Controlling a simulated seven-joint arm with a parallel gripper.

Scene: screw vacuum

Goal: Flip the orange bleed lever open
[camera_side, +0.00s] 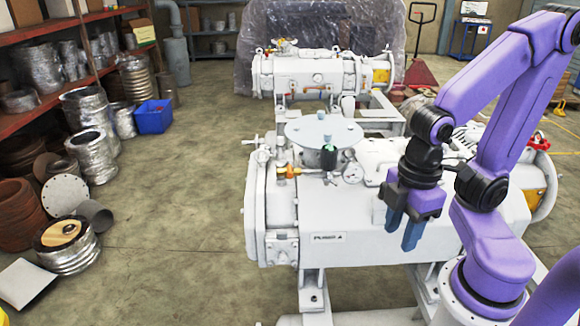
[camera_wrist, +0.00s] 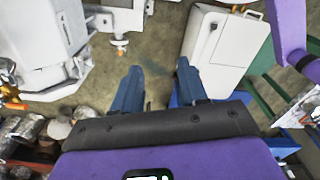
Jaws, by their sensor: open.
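The orange bleed lever (camera_side: 288,171) sits on a small fitting on top of the white pump marked "PUMP A" (camera_side: 340,215), below the round grey flange. A black cylinder with a green top (camera_side: 328,160) stands just right of it, and a round gauge (camera_side: 353,173) is further right. My gripper (camera_side: 402,240) hangs pointing down in front of the pump body, well to the right of the lever and apart from it. Its blue fingers are spread and empty, also in the wrist view (camera_wrist: 158,70). I cannot make out the lever in the wrist view.
A second white pump (camera_side: 305,75) stands behind. Shelves and metal ducts (camera_side: 90,115) line the left, with a blue bin (camera_side: 153,116). The floor left of the pump is open. The wrist view shows a white case (camera_wrist: 222,45) on the right.

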